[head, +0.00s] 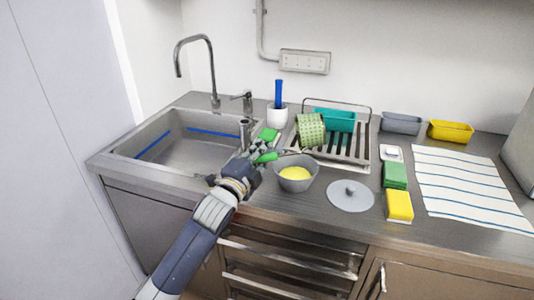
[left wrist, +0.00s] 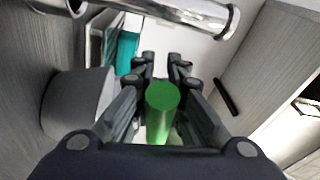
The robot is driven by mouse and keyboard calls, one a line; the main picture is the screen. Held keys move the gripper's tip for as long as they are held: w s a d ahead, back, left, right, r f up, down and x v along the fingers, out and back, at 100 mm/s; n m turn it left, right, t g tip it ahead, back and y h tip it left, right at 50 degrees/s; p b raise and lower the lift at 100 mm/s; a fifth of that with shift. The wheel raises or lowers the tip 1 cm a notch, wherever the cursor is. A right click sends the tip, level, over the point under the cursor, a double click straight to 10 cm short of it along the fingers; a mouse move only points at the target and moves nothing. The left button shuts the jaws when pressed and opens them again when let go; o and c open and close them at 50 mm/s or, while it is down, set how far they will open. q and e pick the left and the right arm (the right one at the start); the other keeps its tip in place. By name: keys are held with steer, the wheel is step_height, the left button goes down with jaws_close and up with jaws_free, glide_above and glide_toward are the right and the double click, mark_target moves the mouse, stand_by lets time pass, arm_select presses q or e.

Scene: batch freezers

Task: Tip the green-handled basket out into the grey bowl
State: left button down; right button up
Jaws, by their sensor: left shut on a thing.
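My left gripper (head: 262,152) is shut on the green handle (head: 267,157) of the basket. In the left wrist view the handle (left wrist: 163,108) points up between the fingers. Yellow contents (head: 295,173) lie in the bowl, which stands on the counter just right of the gripper. Whether anything is left inside the basket is hidden. My right gripper is in neither view.
The sink (head: 190,165) and tap lie left. A drying rack (head: 358,157) with a teal container (head: 336,121) stands behind the bowl. A grey lid (head: 351,196), green sponge (head: 395,174) and yellow sponge (head: 400,206) lie right, beside a striped cloth (head: 465,185).

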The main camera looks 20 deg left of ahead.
arm_select(q)
steer(key=w+d+r+m+g+y+p, duration=0.1)
steer(key=d+r+m+g+y+p, duration=0.1)
steer(key=r+m+p, duration=0.6)
steer(key=d+r+m+g+y+p, duration=0.3)
steer(key=r+m+p, duration=0.5)
steer(key=r+p, duration=0.6)
steer(key=d+y+p, duration=0.1)
steer(key=d+p, duration=0.1)
steer(key=p, duration=0.2)
steer(key=shift+w+d+r+g, duration=0.15)
steer(key=shift+w+d+g, duration=0.15)
steer(key=shift+w+d, duration=0.1)
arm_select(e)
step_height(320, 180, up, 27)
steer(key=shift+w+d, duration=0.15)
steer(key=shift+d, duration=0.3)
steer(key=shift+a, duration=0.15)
arm_select(q)
steer(key=shift+a, duration=0.1)
